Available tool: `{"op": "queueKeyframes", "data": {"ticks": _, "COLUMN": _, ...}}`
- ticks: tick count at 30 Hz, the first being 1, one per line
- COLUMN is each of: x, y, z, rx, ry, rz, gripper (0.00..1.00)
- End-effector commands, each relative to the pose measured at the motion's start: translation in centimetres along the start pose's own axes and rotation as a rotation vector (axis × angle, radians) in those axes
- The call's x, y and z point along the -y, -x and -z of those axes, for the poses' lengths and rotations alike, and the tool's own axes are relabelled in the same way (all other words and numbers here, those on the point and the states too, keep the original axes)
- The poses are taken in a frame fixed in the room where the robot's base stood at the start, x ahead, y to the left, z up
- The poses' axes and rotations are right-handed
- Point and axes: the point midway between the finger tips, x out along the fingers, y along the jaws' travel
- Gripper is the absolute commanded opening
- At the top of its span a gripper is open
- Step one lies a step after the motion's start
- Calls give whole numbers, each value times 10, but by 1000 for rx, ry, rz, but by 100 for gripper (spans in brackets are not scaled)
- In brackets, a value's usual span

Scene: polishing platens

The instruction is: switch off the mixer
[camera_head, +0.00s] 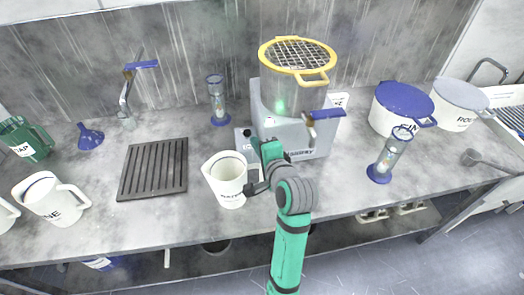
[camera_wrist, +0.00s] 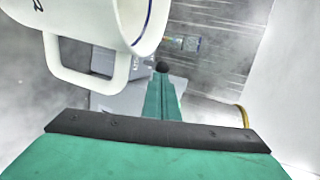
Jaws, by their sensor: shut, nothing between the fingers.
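The mixer appears to be the grey machine (camera_head: 305,138) at the back middle of the counter, with a clear vessel (camera_head: 285,95) on top and a small green glow. A small black ball knob (camera_head: 246,133) shows at its left front; in the wrist view a black ball (camera_wrist: 162,66) shows just past my fingertips. My gripper (camera_head: 257,146) is shut and empty, its green fingers pointing at the mixer's left front. I cannot tell whether they touch the knob. In the wrist view the shut fingers (camera_wrist: 162,95) cover part of the grey machine (camera_wrist: 120,100).
A white pitcher (camera_head: 226,184) stands close left of my gripper; it fills the wrist view's top left (camera_wrist: 95,30). A yellow-rimmed mesh sieve (camera_head: 298,54) sits over the vessel. An hourglass (camera_head: 388,160) stands to the right.

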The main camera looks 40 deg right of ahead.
Motion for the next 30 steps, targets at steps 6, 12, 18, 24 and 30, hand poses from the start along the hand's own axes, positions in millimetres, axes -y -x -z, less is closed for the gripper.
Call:
{"op": "queueKeyframes", "data": {"ticks": 6, "x": 7, "y": -33, "z": -2, "rx": 2, "ry": 2, "rz": 1, "gripper": 0}}
{"op": "queueKeyframes", "data": {"ticks": 12, "x": 11, "y": -48, "z": -2, "rx": 3, "ry": 0, "rz": -1, "gripper": 0}}
{"op": "queueKeyframes", "data": {"ticks": 18, "x": 12, "y": -51, "z": -2, "rx": 2, "ry": 1, "rz": 0, "gripper": 0}}
{"op": "queueKeyframes", "data": {"ticks": 24, "x": 12, "y": -50, "z": -2, "rx": 3, "ry": 1, "rz": 0, "gripper": 0}}
{"op": "queueKeyframes", "data": {"ticks": 30, "x": 12, "y": -51, "z": -2, "rx": 3, "ry": 1, "rz": -2, "gripper": 0}}
